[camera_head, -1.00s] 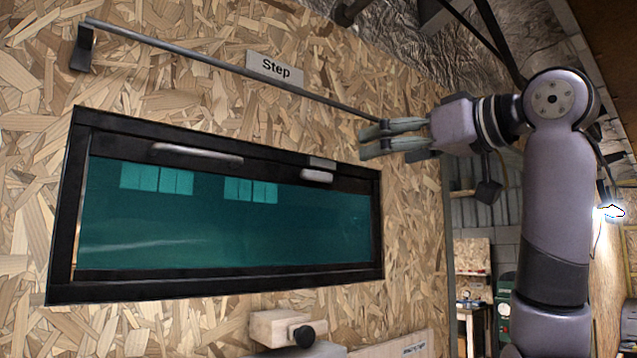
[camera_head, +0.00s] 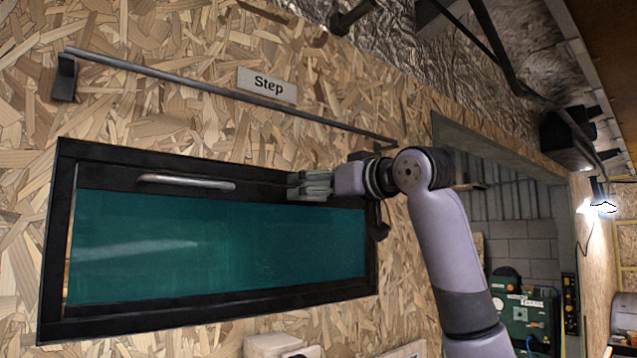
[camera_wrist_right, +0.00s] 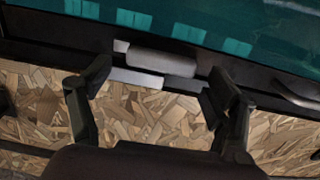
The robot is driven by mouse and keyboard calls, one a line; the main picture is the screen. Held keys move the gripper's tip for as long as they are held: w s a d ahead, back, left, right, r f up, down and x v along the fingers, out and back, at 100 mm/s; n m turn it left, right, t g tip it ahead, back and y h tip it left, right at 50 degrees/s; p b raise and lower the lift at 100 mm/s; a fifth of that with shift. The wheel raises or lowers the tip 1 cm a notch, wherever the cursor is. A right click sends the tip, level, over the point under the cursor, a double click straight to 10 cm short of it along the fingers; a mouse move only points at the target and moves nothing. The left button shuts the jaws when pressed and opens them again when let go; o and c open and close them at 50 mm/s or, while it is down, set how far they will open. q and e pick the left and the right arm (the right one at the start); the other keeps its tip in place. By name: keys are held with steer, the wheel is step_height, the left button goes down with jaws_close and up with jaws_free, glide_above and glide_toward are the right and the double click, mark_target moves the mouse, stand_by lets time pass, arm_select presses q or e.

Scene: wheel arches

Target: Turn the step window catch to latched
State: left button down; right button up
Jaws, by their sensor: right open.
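The step window (camera_head: 215,245) is a dark-framed teal pane in the chipboard wall, under a "Step" label (camera_head: 267,85). Its catch (camera_wrist_right: 162,62) is a short pale grey bar on the window's dark frame, seen in the right wrist view. It lies roughly along the frame, with a pale plate (camera_wrist_right: 135,78) beside it. In the head view my right gripper covers the catch. My right gripper (camera_head: 298,187) is open at the window's upper frame. In the wrist view its fingers (camera_wrist_right: 158,78) stand either side of the catch, with no clear contact. My left gripper is not in view.
A grey handle (camera_head: 186,181) sits on the same frame to the left. A long rail (camera_head: 215,96) runs on the wall above the window. A wooden block (camera_head: 272,344) with a dark knob is below. Open workshop space lies to the right.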

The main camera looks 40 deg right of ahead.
steer(key=shift+w, duration=0.25)
steer(key=shift+c, duration=0.3)
steer(key=shift+s, duration=0.1)
steer(key=c, duration=1.1)
